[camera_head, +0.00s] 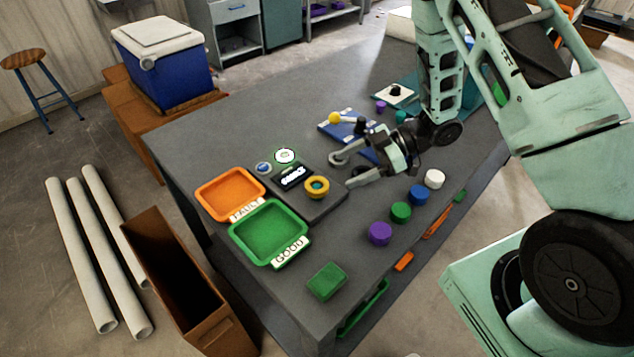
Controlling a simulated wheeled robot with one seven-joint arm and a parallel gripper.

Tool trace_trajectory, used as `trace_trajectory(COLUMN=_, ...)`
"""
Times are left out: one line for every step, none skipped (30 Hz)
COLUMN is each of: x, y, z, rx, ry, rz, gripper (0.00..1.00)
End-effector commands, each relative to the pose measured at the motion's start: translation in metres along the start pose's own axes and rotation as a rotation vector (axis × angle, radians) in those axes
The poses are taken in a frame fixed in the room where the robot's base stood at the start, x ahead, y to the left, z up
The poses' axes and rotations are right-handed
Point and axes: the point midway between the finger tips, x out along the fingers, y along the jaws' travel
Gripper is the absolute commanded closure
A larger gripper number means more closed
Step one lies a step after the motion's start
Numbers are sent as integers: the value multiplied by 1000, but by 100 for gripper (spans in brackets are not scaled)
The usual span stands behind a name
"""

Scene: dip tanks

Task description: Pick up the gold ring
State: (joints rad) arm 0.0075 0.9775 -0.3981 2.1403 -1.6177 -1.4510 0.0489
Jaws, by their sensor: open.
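The gold ring (317,195) lies on a dark grey pad or scale (324,207) with a black display, near the middle of the grey table. My gripper (345,172) is open and empty, just to the right of the ring and apart from it. Its two fingers point left, one toward the back and one toward the front. Whether it is level with the ring's height is hard to tell from this one view.
An orange FAULT tray (203,200) and a green GOOD tray (238,243) stand left of the pad. Purple (380,234), green (401,212), blue (419,194) and white (434,179) cylinders line the front right. A green block (327,281) lies at the near end.

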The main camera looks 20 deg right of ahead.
Motion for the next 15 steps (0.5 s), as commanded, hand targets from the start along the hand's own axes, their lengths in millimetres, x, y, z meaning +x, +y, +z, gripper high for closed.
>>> trace_trajectory(x=8, y=-1, z=-2, rx=1, ry=0, rz=-4, gripper=25)
trace_trajectory(x=12, y=0, z=-2, rx=1, ry=0, rz=-3, gripper=25)
trace_trajectory(x=17, y=0, z=-1, rx=1, ry=0, rz=-2, gripper=25)
trace_trajectory(x=19, y=-1, z=-1, rx=2, ry=-1, rz=-2, gripper=25)
trace_trajectory(x=21, y=0, z=-1, rx=1, ry=-1, rz=-1, gripper=25)
trace_trajectory(x=23, y=0, z=0, rx=1, ry=-1, rz=0, gripper=25)
trace_trajectory(x=25, y=0, z=0, rx=1, ry=-1, rz=0, gripper=25)
trace_trajectory(x=26, y=0, z=0, rx=1, ry=-1, rz=0, gripper=25)
trace_trajectory(x=29, y=-1, z=-1, rx=1, ry=-1, rz=-2, gripper=25)
trace_trajectory(x=32, y=-2, z=-1, rx=1, ry=-1, rz=-3, gripper=25)
trace_trajectory(x=36, y=-3, z=-1, rx=2, ry=-1, rz=-3, gripper=25)
trace_trajectory(x=41, y=-4, z=-2, rx=1, ry=-2, rz=-4, gripper=25)
trace_trajectory(x=46, y=-5, z=-2, rx=2, ry=-2, rz=-4, gripper=25)
trace_trajectory(x=51, y=-6, z=-2, rx=2, ry=-2, rz=-5, gripper=25)
trace_trajectory(x=57, y=-6, z=-2, rx=2, ry=-1, rz=-4, gripper=25)
